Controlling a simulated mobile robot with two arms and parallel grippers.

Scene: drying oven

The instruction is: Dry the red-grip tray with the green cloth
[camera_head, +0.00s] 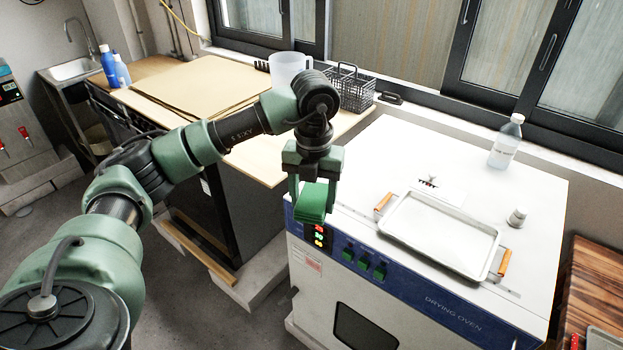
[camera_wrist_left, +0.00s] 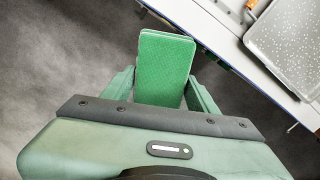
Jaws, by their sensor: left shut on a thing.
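My left gripper (camera_head: 313,188) is shut on the folded green cloth (camera_head: 312,205) and holds it by the oven's front left corner, left of the control panel. In the left wrist view the cloth (camera_wrist_left: 165,68) stands between the two fingers, with floor behind it. A metal tray (camera_head: 440,235) with orange grips lies on top of the oven, right of the cloth and apart from it. Its surface looks speckled in the wrist view (camera_wrist_left: 290,45). Another tray (camera_head: 604,340), cut off at the bottom right, has a red piece beside it. My right gripper is not in view.
The white drying oven (camera_head: 400,165) carries a clear bottle (camera_head: 506,142), a small capped vial (camera_head: 516,217) and a white plate with a small fitting (camera_head: 437,187). A wooden bench behind holds a pitcher (camera_head: 288,70) and wire basket (camera_head: 350,89). A wooden surface (camera_head: 597,285) is at right.

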